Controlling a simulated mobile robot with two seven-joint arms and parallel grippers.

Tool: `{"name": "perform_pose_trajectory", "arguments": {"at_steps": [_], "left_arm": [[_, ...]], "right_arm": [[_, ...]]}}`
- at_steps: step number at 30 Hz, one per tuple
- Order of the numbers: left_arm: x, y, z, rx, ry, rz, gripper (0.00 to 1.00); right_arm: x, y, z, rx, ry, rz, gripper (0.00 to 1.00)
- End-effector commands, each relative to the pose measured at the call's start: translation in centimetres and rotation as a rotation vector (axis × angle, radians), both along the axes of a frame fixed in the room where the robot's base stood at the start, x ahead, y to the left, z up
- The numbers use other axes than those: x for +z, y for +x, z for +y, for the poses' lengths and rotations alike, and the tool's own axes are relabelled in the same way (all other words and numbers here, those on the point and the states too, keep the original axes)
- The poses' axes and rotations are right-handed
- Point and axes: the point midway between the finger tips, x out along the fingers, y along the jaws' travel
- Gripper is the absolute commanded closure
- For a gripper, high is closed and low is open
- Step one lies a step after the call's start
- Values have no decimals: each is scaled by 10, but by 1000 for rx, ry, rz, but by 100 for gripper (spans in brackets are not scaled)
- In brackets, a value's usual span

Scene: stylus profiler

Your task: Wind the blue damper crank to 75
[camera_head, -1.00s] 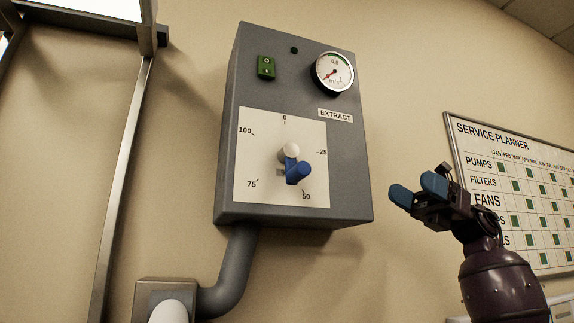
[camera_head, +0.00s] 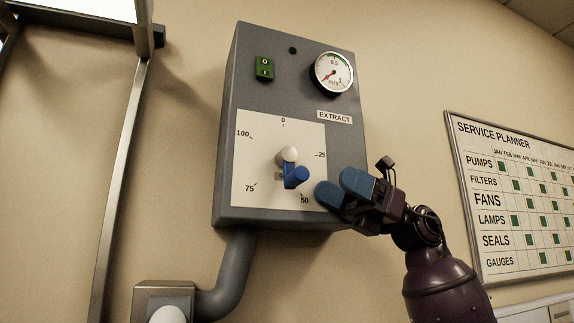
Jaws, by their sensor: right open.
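The blue damper crank (camera_head: 295,176) is on the white dial plate (camera_head: 262,190) of the grey EXTRACT box (camera_head: 345,150). Its arm runs from a pale round hub (camera_head: 287,154) down and slightly right, with the knob towards the 50 mark. The dial is marked 0, 25, 50, 75 and 100; the 75 mark (camera_head: 250,187) is at lower left. My right gripper (camera_head: 344,190), with blue fingertips, is open and empty just right of the crank, in front of the box's lower right edge. A gap shows between it and the crank. My left gripper is not in view.
A round gauge (camera_head: 333,72) and a green switch (camera_head: 264,69) are on the upper box. A grey pipe (camera_head: 234,275) leaves its underside. A SERVICE PLANNER board (camera_head: 515,200) hangs at right. A metal post (camera_head: 122,180) stands at left.

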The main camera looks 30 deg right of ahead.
Motion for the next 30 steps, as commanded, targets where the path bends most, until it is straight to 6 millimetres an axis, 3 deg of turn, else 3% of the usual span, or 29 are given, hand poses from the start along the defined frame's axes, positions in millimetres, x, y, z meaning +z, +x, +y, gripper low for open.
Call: {"name": "perform_pose_trajectory", "arguments": {"at_steps": [9, 15, 30], "left_arm": [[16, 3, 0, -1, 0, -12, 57], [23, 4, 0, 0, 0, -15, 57], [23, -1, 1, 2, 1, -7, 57]], "right_arm": [[7, 11, 54, 3, -1, -4, 26], [16, 17, 77, 2, 0, -2, 26], [19, 21, 89, 0, 0, 0, 27]]}}
